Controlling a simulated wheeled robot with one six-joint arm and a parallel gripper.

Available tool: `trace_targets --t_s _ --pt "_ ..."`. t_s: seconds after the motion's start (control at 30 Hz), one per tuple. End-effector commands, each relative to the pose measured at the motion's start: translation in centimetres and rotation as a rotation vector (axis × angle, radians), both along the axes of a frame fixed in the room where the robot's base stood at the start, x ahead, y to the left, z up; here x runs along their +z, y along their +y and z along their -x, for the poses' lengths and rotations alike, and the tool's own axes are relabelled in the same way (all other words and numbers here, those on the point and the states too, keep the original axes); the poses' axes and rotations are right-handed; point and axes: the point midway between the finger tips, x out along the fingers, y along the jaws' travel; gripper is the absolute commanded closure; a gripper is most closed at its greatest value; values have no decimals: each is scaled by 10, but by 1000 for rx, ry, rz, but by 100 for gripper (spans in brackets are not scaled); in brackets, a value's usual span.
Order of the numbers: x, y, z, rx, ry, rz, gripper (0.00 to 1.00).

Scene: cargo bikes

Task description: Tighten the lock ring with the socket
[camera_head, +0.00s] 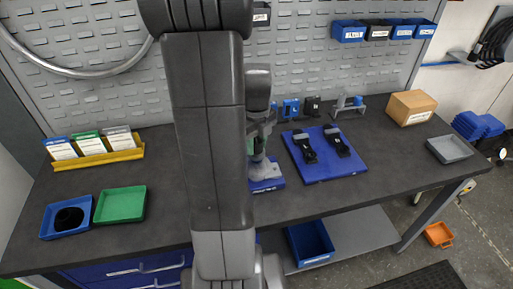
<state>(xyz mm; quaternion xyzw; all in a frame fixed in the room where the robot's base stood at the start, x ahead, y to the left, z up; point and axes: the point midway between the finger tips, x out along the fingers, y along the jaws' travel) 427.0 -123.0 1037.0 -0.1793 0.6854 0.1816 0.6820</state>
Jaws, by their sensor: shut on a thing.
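My gripper (259,142) is behind my arm's large grey link, near the middle of the workbench. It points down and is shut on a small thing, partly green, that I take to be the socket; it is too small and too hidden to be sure. Just below it a grey part (263,170) stands on a small blue block (267,186) on the bench. I cannot tell whether the held thing touches the grey part. The lock ring cannot be made out. My arm hides the left side of this spot.
On the dark bench (330,200), a blue board (325,168) with two black parts lies right of my gripper. Small blue and black holders stand behind it. A cardboard box (411,107) and grey tray (450,149) are at right. Blue (66,231) and green (120,220) trays are at left.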

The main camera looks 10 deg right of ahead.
Motion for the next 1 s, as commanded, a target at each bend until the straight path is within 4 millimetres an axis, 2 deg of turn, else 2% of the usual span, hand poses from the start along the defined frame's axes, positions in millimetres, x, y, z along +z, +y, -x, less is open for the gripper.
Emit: trace_targets --t_s 0.2,0.57,1.0 --pt "8 0 -1 1 -4 1 100" --pt "8 -1 -2 15 -6 2 100" --pt "8 -1 -2 467 -6 1 100"
